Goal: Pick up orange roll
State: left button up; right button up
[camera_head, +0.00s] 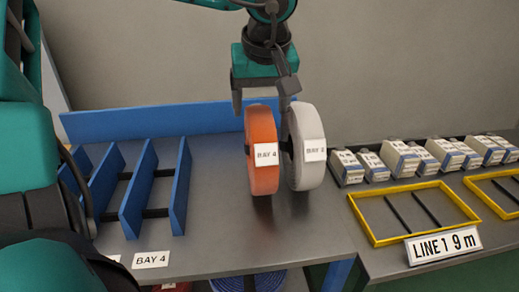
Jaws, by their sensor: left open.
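The orange roll (262,182) stands upright on the grey bench, with a white label reading "BAY 4" on its front. A light grey roll (308,182) stands upright close to its right, with its own partly unclear bay label. My left gripper (262,98) points down just above the orange roll's top. Its jaws are open, one finger left of the orange roll and the other near the gap between the two rolls. I cannot tell whether either finger touches a roll. My right gripper is not in view.
A blue rack (180,186) with upright dividers stands left, its slots empty, behind a "BAY 4" sign (151,260). Yellow frames (368,229), a "LINE 1" sign (443,244) and several small boxes (400,158) occupy the right.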

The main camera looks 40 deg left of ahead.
pick_arm(q)
jog(key=shift+x, duration=1.45)
jog(key=shift+c, duration=0.3)
grip_shut()
jog(key=shift+r, duration=0.1)
